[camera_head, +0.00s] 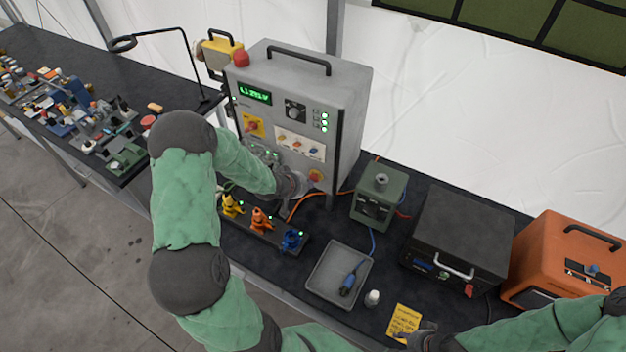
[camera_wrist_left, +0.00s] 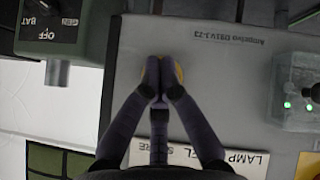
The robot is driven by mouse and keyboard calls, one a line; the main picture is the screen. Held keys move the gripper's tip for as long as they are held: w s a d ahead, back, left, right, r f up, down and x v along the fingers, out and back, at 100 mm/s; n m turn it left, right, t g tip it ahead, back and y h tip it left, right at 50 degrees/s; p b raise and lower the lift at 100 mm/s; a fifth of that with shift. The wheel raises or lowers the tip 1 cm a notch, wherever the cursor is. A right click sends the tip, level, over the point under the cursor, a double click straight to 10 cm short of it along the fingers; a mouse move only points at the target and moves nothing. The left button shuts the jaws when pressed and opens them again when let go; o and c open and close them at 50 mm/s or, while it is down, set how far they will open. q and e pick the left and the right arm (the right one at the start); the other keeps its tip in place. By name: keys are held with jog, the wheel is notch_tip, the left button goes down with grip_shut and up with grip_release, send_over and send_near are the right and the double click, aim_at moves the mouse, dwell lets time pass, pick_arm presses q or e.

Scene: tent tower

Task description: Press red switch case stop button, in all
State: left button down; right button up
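The grey switch case (camera_head: 345,95) stands on the black table with a lit green display and knobs. A red-orange round button (camera_head: 316,175) on yellow sits low on its front. A red rotary switch (camera_head: 252,126) on a yellow plate is at the front left, and a red dome (camera_head: 241,59) is at the top left corner. My left gripper (camera_head: 303,184) is beside the low button. In the left wrist view its fingers (camera_wrist_left: 162,78) are together over the panel, with yellow showing at both sides of the tips. Contact is unclear. My right gripper (camera_head: 425,338) is low, near the yellow note.
Yellow, orange and blue plugs (camera_head: 262,222) stand below my left forearm. A green box (camera_head: 379,197), a tray (camera_head: 323,288), a black case (camera_head: 458,228) and an orange case (camera_head: 560,250) fill the table to the right. A yellow note (camera_head: 404,321) lies in front. Cables run behind.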

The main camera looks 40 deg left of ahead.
pick_arm(q)
jog(key=shift+w+a, duration=0.1)
jog(key=shift+w, duration=0.4)
pick_arm(e)
jog(key=shift+r, duration=0.15)
dwell(0.4)
pick_arm(q)
jog(key=shift+s, duration=1)
pick_arm(e)
jog(key=shift+r, duration=0.1)
jog(key=shift+r+p, duration=0.4)
jog(key=shift+p, duration=0.2)
pick_arm(q)
jog(key=s, duration=0.3)
jog(key=s+d, duration=0.1)
jog(key=s, duration=0.1)
dwell(0.3)
